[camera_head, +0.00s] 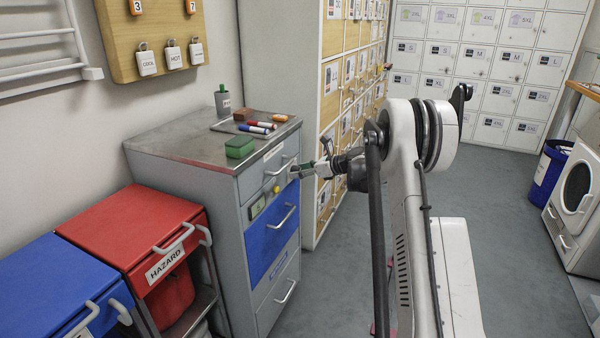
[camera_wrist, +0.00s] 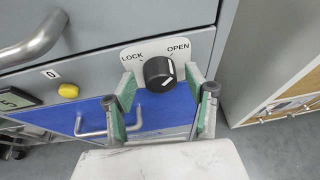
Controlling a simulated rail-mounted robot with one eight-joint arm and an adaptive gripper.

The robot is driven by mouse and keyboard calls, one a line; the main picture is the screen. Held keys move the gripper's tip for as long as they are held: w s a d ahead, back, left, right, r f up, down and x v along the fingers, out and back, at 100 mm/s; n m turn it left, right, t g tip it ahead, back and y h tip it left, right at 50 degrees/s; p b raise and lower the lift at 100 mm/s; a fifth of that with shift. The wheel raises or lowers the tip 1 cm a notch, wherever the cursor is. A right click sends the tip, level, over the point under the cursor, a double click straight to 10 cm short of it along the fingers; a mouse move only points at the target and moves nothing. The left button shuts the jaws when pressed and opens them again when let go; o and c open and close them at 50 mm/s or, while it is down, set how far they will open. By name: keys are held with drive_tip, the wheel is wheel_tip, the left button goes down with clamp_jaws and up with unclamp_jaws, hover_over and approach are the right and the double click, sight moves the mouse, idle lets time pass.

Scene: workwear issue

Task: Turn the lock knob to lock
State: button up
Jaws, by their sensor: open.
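The lock knob (camera_wrist: 158,76) is a round black knob on a white plate (camera_wrist: 132,54) on the grey cabinet front, in the wrist view. The plate reads LOCK at upper left and OPEN at upper right. White marks show on the knob's right side, nearer the OPEN side. My gripper (camera_wrist: 160,80) is open, with one green-padded finger left of the knob and one right of it. Gaps show beside the knob; whether the fingers reach its depth is unclear. In the head view my gripper (camera_head: 305,171) is at the cabinet's upper drawer, and the knob cannot be made out.
A yellow button (camera_wrist: 68,90), a small display (camera_wrist: 14,99) and a drawer handle (camera_wrist: 36,40) are left of the knob. A blue drawer (camera_head: 268,238) with a handle is below. Wooden lockers (camera_head: 330,110) stand close on the right; red and blue bins stand left.

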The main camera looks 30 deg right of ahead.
drive_tip(key=c, duration=1.1)
drive_tip(key=shift+c, duration=0.2)
drive_tip(key=shift+s+a+f+n+t+h+b, duration=0.15)
drive_tip(key=shift+n+t+h+b, duration=0.6)
drive_tip(key=shift+n, duration=1.55)
drive_tip(key=shift+f+n+t+h+b, duration=0.15)
drive_tip(key=shift+n+t+b, duration=0.7)
drive_tip(key=shift+n+t, duration=1.1)
drive_tip(key=shift+s+a+f+n+t+h+b, duration=0.15)
drive_tip(key=shift+n+t+h+b, duration=0.45)
drive_tip(key=shift+n, duration=2.05)
drive_tip(key=shift+w+y, duration=0.1)
drive_tip(key=shift+y, duration=0.2)
drive_tip(key=o, duration=1.1)
drive_tip(key=shift+o, duration=0.2)
